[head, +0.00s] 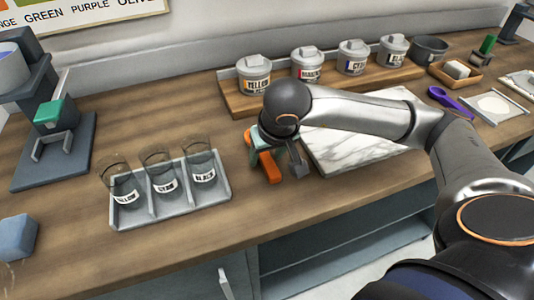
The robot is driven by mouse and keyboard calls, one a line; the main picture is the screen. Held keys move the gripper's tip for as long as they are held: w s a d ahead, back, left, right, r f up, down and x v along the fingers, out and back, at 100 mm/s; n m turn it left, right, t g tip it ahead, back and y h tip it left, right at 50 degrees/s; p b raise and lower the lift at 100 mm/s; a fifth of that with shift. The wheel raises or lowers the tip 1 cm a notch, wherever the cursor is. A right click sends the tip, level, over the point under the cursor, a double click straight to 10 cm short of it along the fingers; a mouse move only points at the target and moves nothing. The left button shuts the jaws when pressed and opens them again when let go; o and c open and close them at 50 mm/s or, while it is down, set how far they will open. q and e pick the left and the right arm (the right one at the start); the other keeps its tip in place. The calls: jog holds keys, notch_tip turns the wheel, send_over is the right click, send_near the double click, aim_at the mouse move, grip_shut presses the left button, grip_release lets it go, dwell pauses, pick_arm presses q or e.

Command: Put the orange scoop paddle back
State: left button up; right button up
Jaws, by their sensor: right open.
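The orange scoop paddle (269,167) is on the wooden counter, just left of the marble slab. My right gripper (283,162) points down over it and is open. Its hand and fingers hide part of the paddle. I cannot tell whether the fingers touch it or whether the paddle lies flat. A small orange piece also shows on the left side of the hand. My left gripper is not in view.
A grey tray (174,216) with several labelled glasses stands to the left. The marble slab (345,150) lies under my right forearm. Labelled pots (254,76) line a rack behind. A purple paddle (450,101) lies at right. The counter's front edge is close.

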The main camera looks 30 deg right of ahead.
jog(key=shift+r, duration=0.25)
pick_arm(q)
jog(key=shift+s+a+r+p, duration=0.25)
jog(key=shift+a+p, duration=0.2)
jog(key=shift+p, duration=0.15)
pick_arm(e)
jog(key=v, duration=1.1)
jog(key=shift+s+r, duration=0.3)
jog(key=shift+r, duration=0.05)
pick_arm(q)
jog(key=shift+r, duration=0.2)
pick_arm(e)
jog(key=shift+a+r, duration=0.1)
